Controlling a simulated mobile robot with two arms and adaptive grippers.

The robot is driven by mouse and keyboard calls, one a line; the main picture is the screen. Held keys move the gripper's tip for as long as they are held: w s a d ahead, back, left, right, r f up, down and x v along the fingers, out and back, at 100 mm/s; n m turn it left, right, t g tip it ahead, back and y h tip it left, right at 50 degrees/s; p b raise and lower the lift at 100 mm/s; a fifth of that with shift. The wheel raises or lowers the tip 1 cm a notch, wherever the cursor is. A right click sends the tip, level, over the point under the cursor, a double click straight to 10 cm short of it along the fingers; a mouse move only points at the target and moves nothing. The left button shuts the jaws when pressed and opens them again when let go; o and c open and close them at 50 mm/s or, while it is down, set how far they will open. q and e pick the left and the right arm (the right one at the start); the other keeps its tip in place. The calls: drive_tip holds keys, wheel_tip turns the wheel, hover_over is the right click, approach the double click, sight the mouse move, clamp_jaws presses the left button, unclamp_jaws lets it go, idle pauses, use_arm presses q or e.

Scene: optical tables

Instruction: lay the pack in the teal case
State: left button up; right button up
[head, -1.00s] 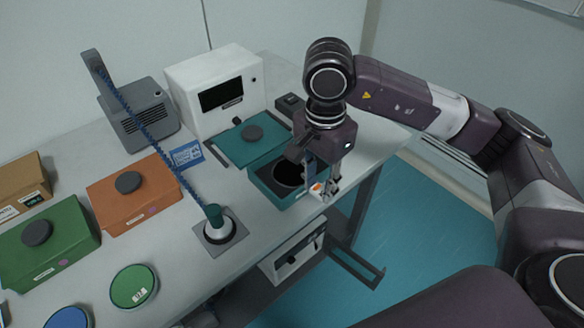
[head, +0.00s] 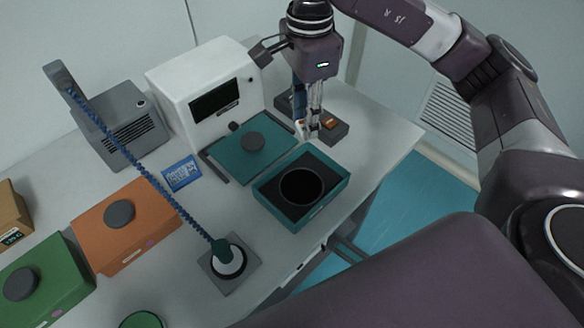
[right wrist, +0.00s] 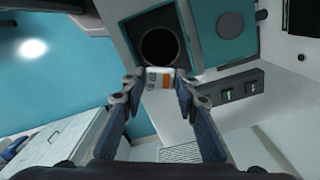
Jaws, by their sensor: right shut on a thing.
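The teal case (head: 335,190) stands open near the table's front edge, with a black insert and a round dark recess. Its teal lid (head: 228,160), with a round dark knob, lies flat beside it to the left. My right gripper (head: 308,134) points down behind the case's far side in the head view, apart from the recess. It is shut on the pack (right wrist: 158,78), a small white block with an orange patch, held between the fingertips in the right wrist view. The case (right wrist: 125,27) shows beyond the pack there. My left gripper is not in view.
A dark switch box (head: 335,132) is close by my right gripper. A white instrument (head: 170,95) stands behind the lid. A blue card (head: 181,173), an orange box (head: 145,220) and a chained round stand (head: 245,272) lie left. Table right of the case is clear.

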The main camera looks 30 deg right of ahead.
drive_tip(key=shift+w+f, duration=0.25)
drive_tip(key=shift+f, duration=0.75)
wheel_tip(320, 180, down, 7)
drive_tip(key=s, duration=0.1)
drive_tip(key=p, duration=0.2)
hover_over(302, 187)
wheel_tip(302, 187, down, 5)
drive_tip(key=shift+f, duration=0.8)
wheel_tip(302, 187, down, 4)
drive_tip(key=shift+r+p, duration=0.25)
drive_tip(key=shift+p, duration=0.15)
drive_tip(key=shift+w+f, duration=0.1)
drive_tip(key=shift+f, duration=0.25)
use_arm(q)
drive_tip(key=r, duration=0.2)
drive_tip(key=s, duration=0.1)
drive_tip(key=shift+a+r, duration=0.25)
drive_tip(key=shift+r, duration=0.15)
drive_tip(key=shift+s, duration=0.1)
